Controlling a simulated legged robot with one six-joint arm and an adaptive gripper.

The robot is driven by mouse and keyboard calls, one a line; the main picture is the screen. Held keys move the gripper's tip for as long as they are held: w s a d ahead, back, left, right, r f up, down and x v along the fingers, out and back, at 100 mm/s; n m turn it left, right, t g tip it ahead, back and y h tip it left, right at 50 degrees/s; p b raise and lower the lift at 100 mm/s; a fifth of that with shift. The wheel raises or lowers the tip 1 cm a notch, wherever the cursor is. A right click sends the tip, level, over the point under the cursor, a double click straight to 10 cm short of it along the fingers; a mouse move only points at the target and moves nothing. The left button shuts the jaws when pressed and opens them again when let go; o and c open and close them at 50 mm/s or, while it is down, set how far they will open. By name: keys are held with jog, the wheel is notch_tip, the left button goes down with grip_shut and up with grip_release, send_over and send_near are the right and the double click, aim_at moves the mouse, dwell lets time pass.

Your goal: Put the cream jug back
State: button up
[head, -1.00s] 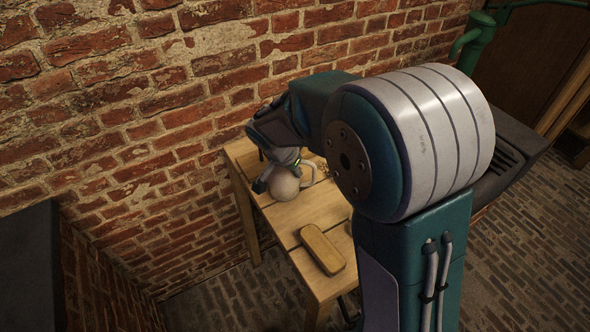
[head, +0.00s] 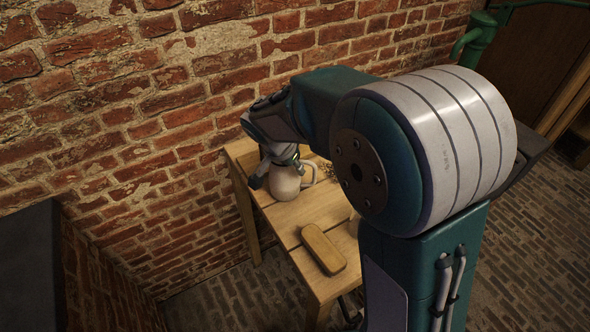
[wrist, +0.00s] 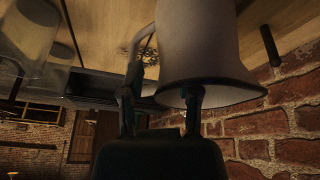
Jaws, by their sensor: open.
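The cream jug (head: 286,186) is pale and round-bodied, with a handle on its right side in the head view. It appears to stand upright on the wooden table (head: 315,210), near the wall end. My gripper (head: 273,168) is over its upper left side, hiding part of its top. In the wrist view the jug (wrist: 200,45) fills the upper middle, its flared rim towards me. My gripper (wrist: 162,103) is open there, one finger overlapping the rim and the other to the left of the jug. Whether either finger touches it, I cannot tell.
A tan rounded block (head: 322,248) lies on the table nearer the front. A small dark sprig-like thing (head: 327,173) is right of the jug. Clear glass jars (wrist: 30,40) show at the left of the wrist view. The brick wall (head: 150,120) is close behind the table.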

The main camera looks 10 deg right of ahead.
jog(key=v, duration=1)
jog(key=s+d+r+n+t+y, duration=0.1)
jog(key=s+d+n, duration=0.3)
jog(key=s, duration=0.6)
jog(key=s+d+r+n+t+y, duration=0.1)
jog(key=s+d+r+n+y, duration=0.1)
jog(key=s+d+n, duration=0.2)
jog(key=s+d, duration=0.3)
jog(key=s, duration=0.3)
jog(key=shift+s+d+r+n+t, duration=0.2)
jog(key=shift+s+r+n+t, duration=0.05)
jog(key=shift+s+n+t, duration=0.15)
